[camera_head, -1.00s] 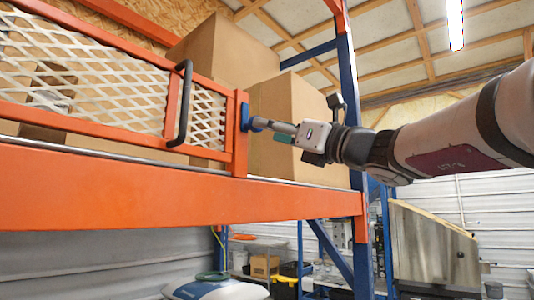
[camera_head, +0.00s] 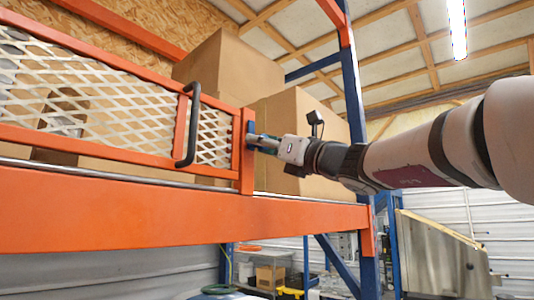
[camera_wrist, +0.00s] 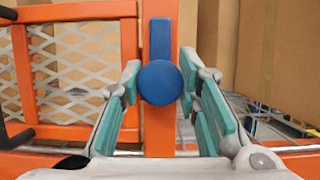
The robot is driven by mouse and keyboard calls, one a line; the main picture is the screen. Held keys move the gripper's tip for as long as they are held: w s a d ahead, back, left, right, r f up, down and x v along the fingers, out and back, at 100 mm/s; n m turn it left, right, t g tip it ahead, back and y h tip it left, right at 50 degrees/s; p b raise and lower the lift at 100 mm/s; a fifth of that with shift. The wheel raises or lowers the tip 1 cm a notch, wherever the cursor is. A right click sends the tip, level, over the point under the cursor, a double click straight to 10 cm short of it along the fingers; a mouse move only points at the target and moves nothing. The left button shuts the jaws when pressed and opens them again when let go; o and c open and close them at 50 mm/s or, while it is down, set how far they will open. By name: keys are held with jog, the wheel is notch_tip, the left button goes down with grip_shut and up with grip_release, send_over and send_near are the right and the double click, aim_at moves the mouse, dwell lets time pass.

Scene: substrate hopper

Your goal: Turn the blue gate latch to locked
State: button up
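The blue gate latch (camera_head: 250,128) is on the orange post at the right end of the mesh gate (camera_head: 90,105). In the wrist view the latch (camera_wrist: 160,82) shows a round blue knob with a flat blue bar standing straight up above it. My gripper (camera_wrist: 160,88) is open, with one teal-padded finger on each side of the knob. The fingertips are close to the knob's sides; I cannot tell whether they touch it. In the head view my gripper (camera_head: 262,143) reaches the latch from the right.
A black handle (camera_head: 188,125) stands out from the gate left of the latch. Cardboard boxes (camera_head: 300,112) fill the shelf behind. The orange beam (camera_head: 130,207) runs below the gate, and a blue upright (camera_head: 353,90) rises behind my arm.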

jog(key=shift+w+n, duration=0.1)
jog(key=shift+n, duration=0.3)
jog(key=shift+f+n+g+y+b, duration=0.1)
jog(key=shift+n+g+y+b, duration=0.35)
jog(key=shift+n+b, duration=0.3)
jog(key=n+g+y+b, duration=0.1)
jog(key=n+g, duration=0.1)
jog(key=n, duration=0.2)
jog(key=n+g, duration=0.1)
jog(key=n, duration=0.2)
jog(key=n+g, duration=0.2)
jog(key=n, duration=0.1)
jog(key=shift+b, duration=0.35)
jog(key=n, duration=0.2)
jog(key=n+g+p, duration=0.1)
jog(key=n, duration=0.1)
jog(key=n+g+h+p, duration=0.1)
jog(key=n, duration=0.1)
jog(key=shift+r, duration=0.25)
jog(key=shift+f+n+g+h+p, duration=0.1)
jog(key=shift+n+g+h+p, duration=0.5)
jog(key=shift+n+p, duration=1.2)
jog(key=shift+n, duration=0.45)
